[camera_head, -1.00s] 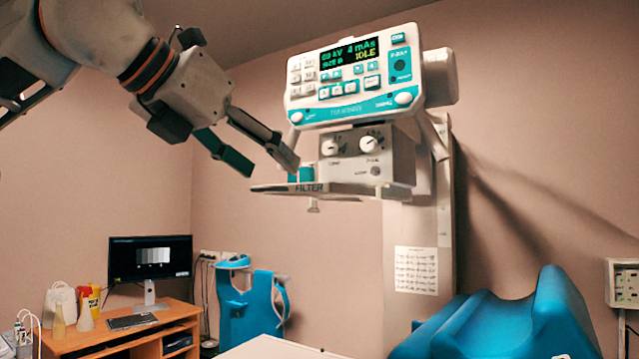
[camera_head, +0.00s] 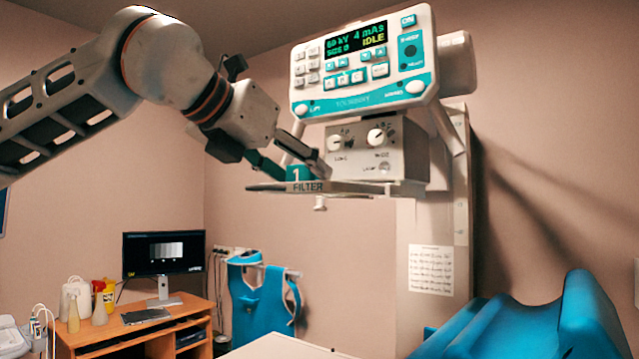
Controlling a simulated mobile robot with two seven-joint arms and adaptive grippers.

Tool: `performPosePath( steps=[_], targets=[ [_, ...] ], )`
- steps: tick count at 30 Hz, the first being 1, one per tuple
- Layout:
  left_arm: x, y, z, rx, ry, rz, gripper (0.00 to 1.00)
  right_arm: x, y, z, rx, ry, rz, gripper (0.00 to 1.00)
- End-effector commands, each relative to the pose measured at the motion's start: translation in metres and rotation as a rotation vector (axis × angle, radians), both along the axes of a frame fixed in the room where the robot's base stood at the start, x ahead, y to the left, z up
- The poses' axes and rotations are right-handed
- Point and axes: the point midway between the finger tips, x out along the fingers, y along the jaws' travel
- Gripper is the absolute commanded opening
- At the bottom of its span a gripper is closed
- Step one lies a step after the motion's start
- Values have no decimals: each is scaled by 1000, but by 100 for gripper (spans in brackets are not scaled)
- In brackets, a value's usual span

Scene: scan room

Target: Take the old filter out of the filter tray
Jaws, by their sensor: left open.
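The filter tray (camera_head: 345,188) is a thin pale shelf labelled FILTER, sticking out under the X-ray head. A small teal filter block (camera_head: 296,174) marked with a white 1 stands on its left part. My left gripper (camera_head: 303,171) comes in from the upper left with its fingers open at the block, one on each side of it in the picture. I cannot tell whether a finger touches it. The far finger hides what is behind the block. My right gripper is not in view.
The grey collimator box (camera_head: 385,150) with two white knobs sits just right of the fingers. Above it hangs the control panel (camera_head: 365,70), reading IDLE. A desk with a monitor (camera_head: 163,254), a blue apron (camera_head: 262,300) and a blue padded support (camera_head: 530,320) stand below.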

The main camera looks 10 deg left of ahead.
Motion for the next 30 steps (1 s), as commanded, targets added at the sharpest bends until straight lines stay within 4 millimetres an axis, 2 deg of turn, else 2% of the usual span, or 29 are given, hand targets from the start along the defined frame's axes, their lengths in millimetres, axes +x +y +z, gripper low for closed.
performPosePath(
  steps=[4,11,15,16,30],
  targets=[
    [10,-4,-5,-1,3,0,54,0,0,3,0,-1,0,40],
    [11,-4,-5,-2,2,0,54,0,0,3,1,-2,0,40],
    [11,-4,-5,-1,2,1,18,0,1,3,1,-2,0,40],
    [11,-4,-5,-1,2,1,11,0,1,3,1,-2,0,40],
    [8,-3,1,-2,0,1,11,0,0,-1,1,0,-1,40]
  ],
)
